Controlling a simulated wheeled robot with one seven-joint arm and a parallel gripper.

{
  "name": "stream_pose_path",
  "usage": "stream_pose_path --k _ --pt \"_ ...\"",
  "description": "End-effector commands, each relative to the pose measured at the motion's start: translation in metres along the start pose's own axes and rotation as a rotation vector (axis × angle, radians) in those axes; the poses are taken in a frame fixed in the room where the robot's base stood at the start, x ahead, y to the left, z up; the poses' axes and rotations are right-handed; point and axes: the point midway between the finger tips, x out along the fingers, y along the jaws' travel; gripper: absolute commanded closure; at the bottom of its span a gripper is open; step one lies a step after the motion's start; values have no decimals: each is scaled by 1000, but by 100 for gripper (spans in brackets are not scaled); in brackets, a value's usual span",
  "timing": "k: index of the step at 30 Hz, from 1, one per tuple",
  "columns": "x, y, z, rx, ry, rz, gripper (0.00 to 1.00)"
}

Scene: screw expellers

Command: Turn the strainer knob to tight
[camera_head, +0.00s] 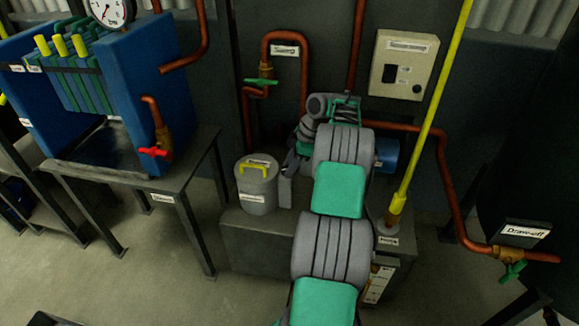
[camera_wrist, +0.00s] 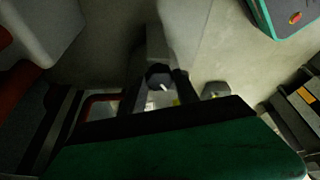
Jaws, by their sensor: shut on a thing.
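In the wrist view a small black knob (camera_wrist: 159,76) with a white pointer mark sits in front of a grey block. My gripper (camera_wrist: 158,88) has its dark fingers on either side of the knob and is shut on it. The knob's tight mark cannot be read. In the head view my gripper (camera_head: 291,164) shows only as dark parts at the end of my arm, above a small grey block (camera_head: 285,191) beside a grey lidded canister. The knob itself cannot be made out there.
The grey canister (camera_head: 257,184) with a yellow handle stands left of my gripper. A copper pipe with a green-handled valve (camera_head: 261,82) rises behind. A yellow pole (camera_head: 431,100) stands right of my arm. A blue press (camera_head: 139,75) sits on a table at left.

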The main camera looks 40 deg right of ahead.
Motion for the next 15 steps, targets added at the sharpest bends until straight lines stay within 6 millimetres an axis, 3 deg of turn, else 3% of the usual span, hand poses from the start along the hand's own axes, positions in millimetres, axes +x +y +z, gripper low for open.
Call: stream_pose_path --k 9,15 --pt "0 0 0 0 0 -1 99" --pt "0 -1 1 5 0 0 100"
